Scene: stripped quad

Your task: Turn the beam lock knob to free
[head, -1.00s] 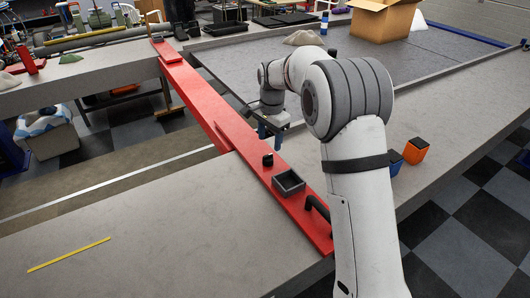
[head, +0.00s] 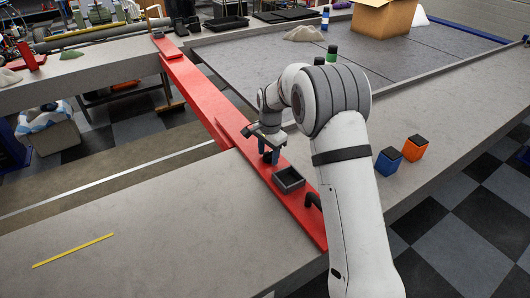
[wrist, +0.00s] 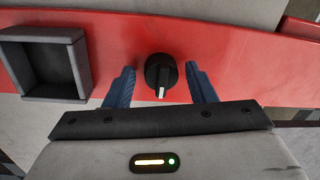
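The beam lock knob (wrist: 160,72) is a round black knob with a white pointer line, set on the red beam (wrist: 225,50). In the wrist view its white line points down towards my gripper. My gripper (wrist: 160,84) is open, with one blue finger on each side of the knob and a visible gap on both sides. In the head view my gripper (head: 268,155) is low over the red beam (head: 198,98), and its fingers hide most of the knob.
A small dark open box (head: 288,180) sits on the beam beside the knob, with a black handle (head: 312,203) beyond it. Blue (head: 387,161) and orange (head: 415,147) blocks stand to the right. The grey bench (head: 130,230) at left is mostly clear, with a yellow strip (head: 73,251).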

